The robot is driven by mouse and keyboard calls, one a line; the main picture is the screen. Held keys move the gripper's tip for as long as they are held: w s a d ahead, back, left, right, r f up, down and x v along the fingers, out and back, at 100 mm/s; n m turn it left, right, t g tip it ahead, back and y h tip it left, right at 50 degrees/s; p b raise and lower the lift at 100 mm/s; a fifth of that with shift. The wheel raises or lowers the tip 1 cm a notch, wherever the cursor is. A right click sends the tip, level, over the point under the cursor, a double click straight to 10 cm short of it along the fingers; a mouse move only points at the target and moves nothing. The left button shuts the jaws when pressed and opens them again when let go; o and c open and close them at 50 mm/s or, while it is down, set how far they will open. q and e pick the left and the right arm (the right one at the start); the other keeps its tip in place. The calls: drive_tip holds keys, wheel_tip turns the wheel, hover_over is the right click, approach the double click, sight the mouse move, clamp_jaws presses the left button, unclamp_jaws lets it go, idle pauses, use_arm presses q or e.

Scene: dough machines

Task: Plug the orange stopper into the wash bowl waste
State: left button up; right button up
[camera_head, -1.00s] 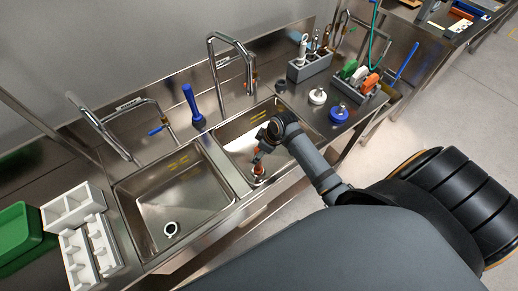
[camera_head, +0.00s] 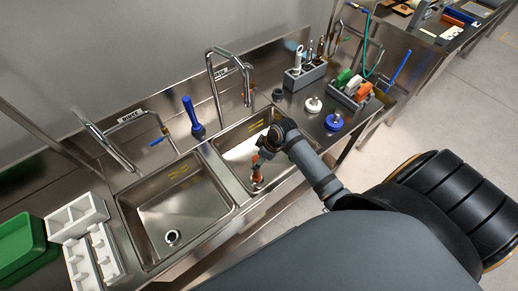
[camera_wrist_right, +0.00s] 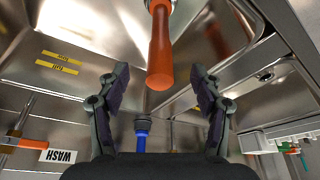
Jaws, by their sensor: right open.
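The orange stopper (camera_head: 256,173) stands in the right-hand sink bowl (camera_head: 232,150), low and near its front side. In the right wrist view its orange handle (camera_wrist_right: 160,60) points toward the camera, with a metallic part at its far end. I cannot tell whether it is seated in the waste, which is hidden. My right gripper (camera_head: 264,152) is over this bowl by the handle. In the wrist view the right gripper (camera_wrist_right: 163,85) is open, its fingers on either side and apart from the handle. A WASH label (camera_wrist_right: 58,156) shows upside down. My left gripper is out of view.
The left bowl (camera_head: 150,215) is empty with an open drain (camera_head: 172,237). A blue-handled tool (camera_head: 193,115) stands between the taps. White (camera_head: 313,104) and blue (camera_head: 334,121) stoppers sit on the right counter beside a grey rack (camera_head: 350,98). White trays (camera_head: 95,255) are at left.

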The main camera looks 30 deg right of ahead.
drive_tip(key=shift+s+d+r+p, duration=0.1)
drive_tip(key=shift+s+r+p, duration=0.05)
drive_tip(key=shift+r+p, duration=0.45)
drive_tip(key=v, duration=1.2)
drive_tip(key=shift+f, duration=0.1)
idle(1.0)
